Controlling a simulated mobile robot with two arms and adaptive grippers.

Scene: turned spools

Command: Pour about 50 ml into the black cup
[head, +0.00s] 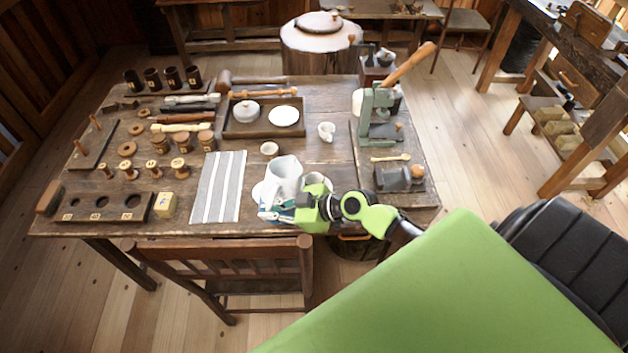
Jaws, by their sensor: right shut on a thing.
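A white pitcher (284,174) is at the front middle of the workbench, just right of the striped cloth. My right gripper (292,207), green and black, is at the pitcher's near side and appears shut on it. The exact contact is hidden by the gripper, and I cannot tell whether the pitcher's base touches the bench. The liquid inside is not visible. Several dark cups stand in a row at the back left, one of them at the row's left end (132,81). I cannot tell which of them is the black cup. My left gripper is not in view.
A striped cloth (217,188) lies left of the pitcher. A small white cup (269,149) and a small white jug (326,131) stand behind it. A wooden tray (238,128), wooden spools and a green lever press (369,115) occupy the bench. A chair (225,262) stands in front.

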